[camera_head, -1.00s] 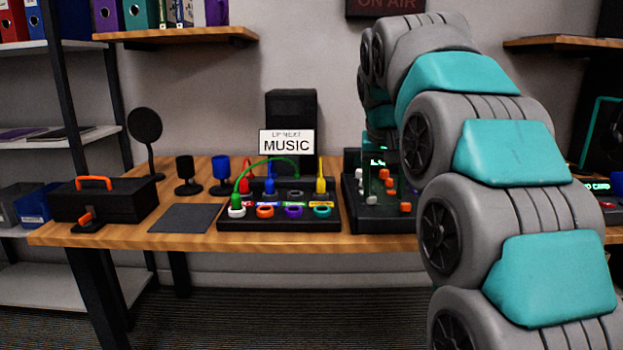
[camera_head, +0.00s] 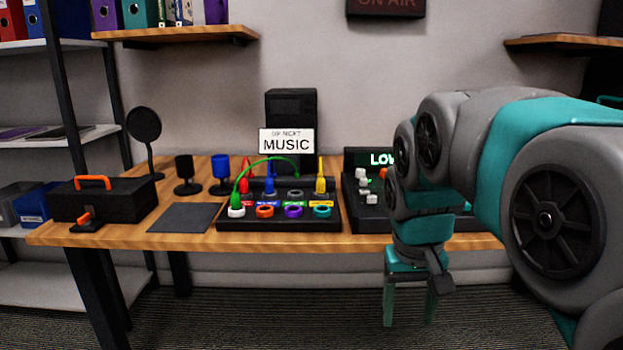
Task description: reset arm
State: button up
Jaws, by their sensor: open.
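My arm (camera_head: 500,150) reaches in from the right side of the picture. My gripper (camera_head: 409,312) hangs downward in front of the table's front edge, at the right. Its two teal fingers are apart with nothing between them. It touches nothing that I can see. The arm hides part of the dark console (camera_head: 367,218) with small white knobs and a lit display, of which only "LOW" shows.
The wooden table (camera_head: 180,241) holds a cable board (camera_head: 270,225) with colored plugs, a green cable and colored rings. A sign (camera_head: 286,142) reads "UP NEXT MUSIC". A black toolbox (camera_head: 105,200), dark mat (camera_head: 185,218) and microphones stand left. The floor before the table is clear.

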jog(key=s+f+g, duration=0.1)
jog(key=s+f, duration=0.6)
jog(key=s, duration=0.3)
jog(key=s+f+g, duration=0.1)
jog(key=s+f, duration=0.5)
jog(key=s, duration=0.5)
jog(key=shift+s+a+f+n+g+y, duration=0.15)
jog(key=shift+f+n+g+y, duration=0.15)
jog(key=shift+f+g+y, duration=0.1)
